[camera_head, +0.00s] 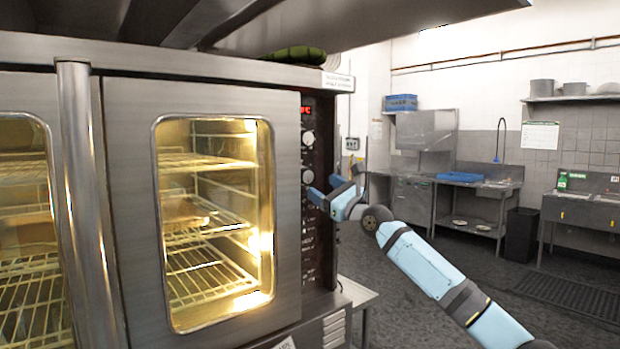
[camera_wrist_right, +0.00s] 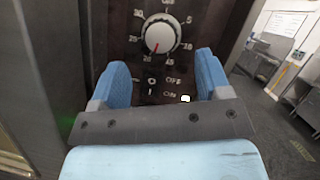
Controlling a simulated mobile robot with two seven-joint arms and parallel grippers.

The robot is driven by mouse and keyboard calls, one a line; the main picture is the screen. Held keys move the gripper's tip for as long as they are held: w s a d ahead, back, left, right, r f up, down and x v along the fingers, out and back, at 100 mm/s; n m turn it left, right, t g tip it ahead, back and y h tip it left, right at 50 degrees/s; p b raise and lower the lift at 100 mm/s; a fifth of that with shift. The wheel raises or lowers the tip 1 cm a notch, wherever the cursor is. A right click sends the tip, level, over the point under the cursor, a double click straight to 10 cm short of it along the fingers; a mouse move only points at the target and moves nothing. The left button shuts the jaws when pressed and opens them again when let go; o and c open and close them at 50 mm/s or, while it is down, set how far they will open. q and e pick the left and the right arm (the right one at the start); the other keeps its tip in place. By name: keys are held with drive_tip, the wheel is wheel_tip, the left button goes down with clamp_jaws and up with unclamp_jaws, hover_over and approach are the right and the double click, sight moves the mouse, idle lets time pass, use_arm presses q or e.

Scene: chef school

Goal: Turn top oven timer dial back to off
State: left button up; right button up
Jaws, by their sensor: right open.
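The timer dial (camera_wrist_right: 162,34) is a round silver knob on a dark panel with white numbers around it in the right wrist view. Its red mark points down and slightly left, toward the 20; the OFF label is at the top. My right gripper (camera_wrist_right: 168,82) is open, its two blue fingers spread below and to either side of the dial, with nothing between them. In the head view my right gripper (camera_head: 326,190) is close in front of the oven's control panel, by the lower of two silver knobs (camera_head: 308,176). Contact cannot be told. My left gripper is not in view.
The lit oven (camera_head: 140,180) with closed glass doors fills the left. A red display (camera_head: 306,110) sits above the knobs. An ON/OFF switch label (camera_wrist_right: 172,80) lies below the dial. A metal hood (camera_head: 250,25) hangs overhead. Open floor (camera_head: 430,240) lies to the right.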

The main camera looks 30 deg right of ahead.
sight(308, 177)
drive_tip(key=shift+x, duration=2.85)
drive_tip(key=shift+c, duration=0.2)
drive_tip(key=c, duration=0.9)
